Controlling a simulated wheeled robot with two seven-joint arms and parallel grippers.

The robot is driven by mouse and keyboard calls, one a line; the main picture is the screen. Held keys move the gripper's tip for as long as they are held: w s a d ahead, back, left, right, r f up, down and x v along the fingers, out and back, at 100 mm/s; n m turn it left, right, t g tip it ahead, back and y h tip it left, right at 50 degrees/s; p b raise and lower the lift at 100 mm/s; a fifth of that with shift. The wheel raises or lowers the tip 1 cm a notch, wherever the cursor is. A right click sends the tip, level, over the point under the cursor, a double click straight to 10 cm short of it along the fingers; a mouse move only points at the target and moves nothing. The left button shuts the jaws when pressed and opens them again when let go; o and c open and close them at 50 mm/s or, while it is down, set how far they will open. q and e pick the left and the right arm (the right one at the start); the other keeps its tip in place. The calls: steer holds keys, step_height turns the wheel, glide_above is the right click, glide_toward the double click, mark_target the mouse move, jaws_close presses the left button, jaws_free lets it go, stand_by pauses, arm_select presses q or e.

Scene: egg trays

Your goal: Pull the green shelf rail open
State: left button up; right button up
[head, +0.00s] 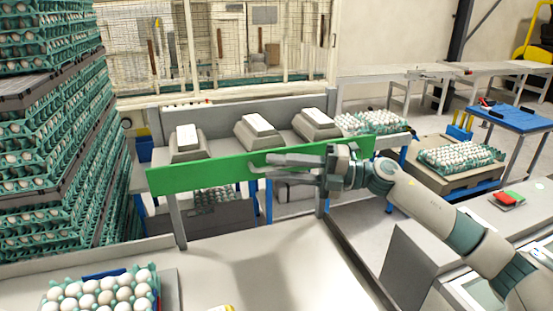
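The green shelf rail (205,177) is a long flat bar across the front of a shelf in the middle of the head view. It stands upright along the shelf's front edge. My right gripper (262,168) reaches in from the right in front of the rail's middle-right part. Its two fingers point left and are spread apart, with nothing seen between them. I cannot tell whether a finger touches the rail. The gripper and wrist hide part of the rail. My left gripper is out of view.
Grey boxes with white tops (188,137) sit on the shelf behind the rail, with an egg tray (372,123) at its right. Tall egg stacks (50,150) stand left. An egg tray (100,292) sits front left. The light surface (260,265) before the shelf is mostly clear.

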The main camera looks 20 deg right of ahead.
steer(key=shift+w+a, duration=0.15)
steer(key=shift+a, duration=0.3)
jaws_close()
